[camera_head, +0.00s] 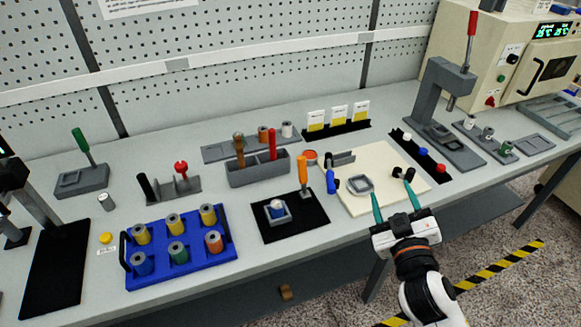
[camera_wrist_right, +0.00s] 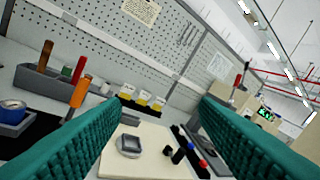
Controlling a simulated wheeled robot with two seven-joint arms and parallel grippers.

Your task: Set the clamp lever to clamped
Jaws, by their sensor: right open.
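An orange-handled lever (camera_head: 303,172) stands nearly upright beside a small grey fixture (camera_head: 277,214) on a black mat; a blue-and-white part sits in the fixture. The orange handle also shows in the right wrist view (camera_wrist_right: 80,92). A green-handled lever (camera_head: 82,145) leans on a grey base at the left, and a red-handled lever (camera_head: 471,38) stands on the grey press. No label shows which one is the clamp lever. My right gripper (camera_head: 393,195) is open and empty over the front of the cream board, right of the orange lever. My left gripper is out of view.
The cream board (camera_head: 405,172) carries a grey square ring (camera_head: 361,184) and small blue and black pieces. A blue tray (camera_head: 182,281) of spools is at the front left. A grey tool holder (camera_head: 258,172) stands behind the orange lever. The grey press (camera_head: 440,92) stands at the right.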

